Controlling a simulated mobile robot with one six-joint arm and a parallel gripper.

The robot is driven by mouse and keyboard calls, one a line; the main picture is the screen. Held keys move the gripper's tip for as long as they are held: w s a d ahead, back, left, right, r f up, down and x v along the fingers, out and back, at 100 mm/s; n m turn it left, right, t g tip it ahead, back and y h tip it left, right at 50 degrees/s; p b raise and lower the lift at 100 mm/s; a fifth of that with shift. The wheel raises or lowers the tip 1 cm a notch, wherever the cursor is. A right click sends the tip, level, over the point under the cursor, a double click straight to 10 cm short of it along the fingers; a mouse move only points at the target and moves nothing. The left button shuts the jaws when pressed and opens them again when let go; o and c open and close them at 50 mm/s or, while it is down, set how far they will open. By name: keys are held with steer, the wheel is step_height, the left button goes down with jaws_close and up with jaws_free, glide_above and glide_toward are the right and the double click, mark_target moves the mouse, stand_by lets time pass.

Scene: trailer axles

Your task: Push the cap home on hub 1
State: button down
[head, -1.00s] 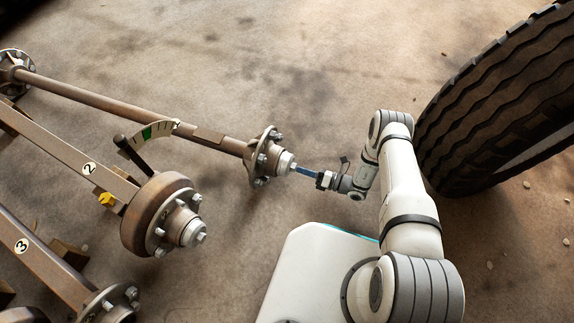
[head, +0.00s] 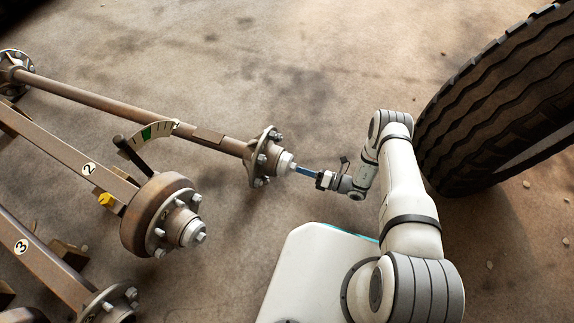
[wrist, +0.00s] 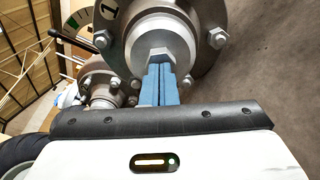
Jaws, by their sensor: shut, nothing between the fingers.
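Hub 1 (head: 263,157) is a grey-brown flange with several studs at the near end of the farthest axle. Its round grey cap (head: 285,163) sits at the hub's center, facing my gripper. My gripper (head: 296,169) is shut and empty. Its blue fingers (wrist: 158,70) are together, with their tips at the hex end of the cap. I cannot tell whether they press on it or how deep the cap sits.
Axle 2's hub with drum (head: 158,215) stands below and left, with a dial gauge (head: 150,135) and dark lever above it. Axle 3 (head: 45,258) lies at lower left. A large tire (head: 500,100) stands at right. The floor beyond hub 1 is clear.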

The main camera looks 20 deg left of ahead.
steer(key=shift+a, duration=0.55)
stand_by(0.5)
steer(key=shift+d+b, duration=0.55)
steer(key=shift+d, duration=1.5)
steer(key=w+d+r+n+g+h+p, duration=0.25)
steer(key=r+n+p, duration=0.55)
steer(key=r, duration=1.5)
steer(key=w+d+r+n+g+h+p, duration=0.1)
steer(key=d+r+n+g+h+p, duration=0.45)
steer(key=r, duration=1.85)
steer(key=s+d+r+n+t+h+p, duration=0.3)
steer(key=s+d+r+n+p, duration=0.2)
steer(key=r, duration=0.9)
steer(key=s+d+r+n+t+h+p, duration=0.3)
steer(key=s+d+r+n+p, duration=0.2)
steer(key=r+p, duration=0.5)
steer(key=s+d+r+n+t+h+p, duration=0.4)
steer(key=s+d+r+n+p, duration=0.2)
steer(key=r, duration=1.2)
steer(key=shift+s+r+p, duration=0.4)
steer(key=shift+s+p, duration=0.1)
steer(key=shift+p, duration=0.45)
